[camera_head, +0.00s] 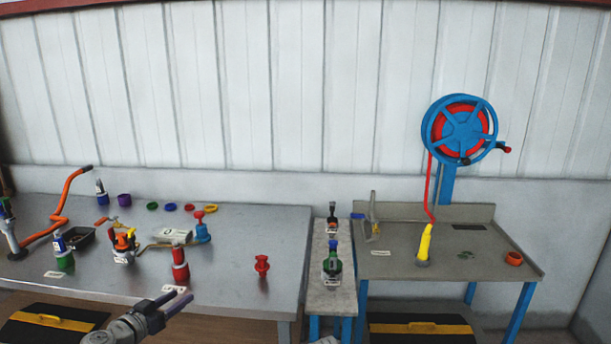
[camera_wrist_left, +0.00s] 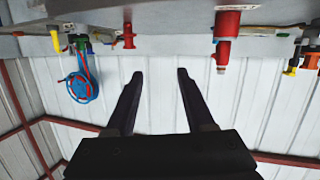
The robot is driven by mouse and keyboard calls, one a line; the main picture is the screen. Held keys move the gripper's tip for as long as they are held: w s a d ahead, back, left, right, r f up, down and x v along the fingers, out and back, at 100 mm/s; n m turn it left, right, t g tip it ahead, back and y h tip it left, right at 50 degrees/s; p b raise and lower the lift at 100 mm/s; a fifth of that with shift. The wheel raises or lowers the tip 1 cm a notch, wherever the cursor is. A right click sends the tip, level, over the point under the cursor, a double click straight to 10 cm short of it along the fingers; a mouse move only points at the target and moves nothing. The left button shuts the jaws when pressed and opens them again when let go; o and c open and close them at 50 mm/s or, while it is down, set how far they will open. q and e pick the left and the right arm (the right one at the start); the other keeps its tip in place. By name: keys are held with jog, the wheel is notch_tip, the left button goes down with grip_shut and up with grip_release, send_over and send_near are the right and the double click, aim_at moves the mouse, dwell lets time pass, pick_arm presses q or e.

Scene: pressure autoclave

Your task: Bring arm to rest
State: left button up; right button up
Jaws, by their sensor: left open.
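My left gripper (camera_head: 183,295) comes in from the bottom left of the head view, over the front edge of the long grey table (camera_head: 235,285). In the left wrist view its two dark fingers (camera_wrist_left: 160,74) stand apart with nothing between them. That view is upside down, with the table edge along its top. A red cylinder (camera_head: 180,264) stands on the table just behind the gripper in the head view and also shows in the wrist view (camera_wrist_left: 226,38). The gripper appears clear of it. My right gripper is not in view.
A small red part (camera_head: 262,266) stands right of the cylinder. Orange pipe (camera_head: 62,212) and several fittings fill the table's left. A narrow bench (camera_head: 328,300) holds green and black items.

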pick_arm(q)
jog(key=s+d+f+m+g+h+p, duration=0.1)
jog(key=s+d+f+g, duration=0.15)
jog(key=d, duration=0.45)
jog(key=s+d+f+m+g+p, duration=0.1)
jog(key=d+f+g, duration=0.15)
jog(key=d, duration=0.45)
jog(key=s+d+f+g+h+p, duration=0.1)
jog(key=s+d+f+g+p, duration=0.1)
jog(key=d+g, duration=0.35)
jog(key=s+d+f+n+g+y+p, duration=0.1)
jog(key=s+d+y, duration=0.6)
jog(key=s, duration=0.7)
jog(key=f+g+y+p, duration=0.1)
jog(key=g+p, duration=0.1)
jog(key=g, duration=0.1)
jog(key=shift+s+d, duration=0.15)
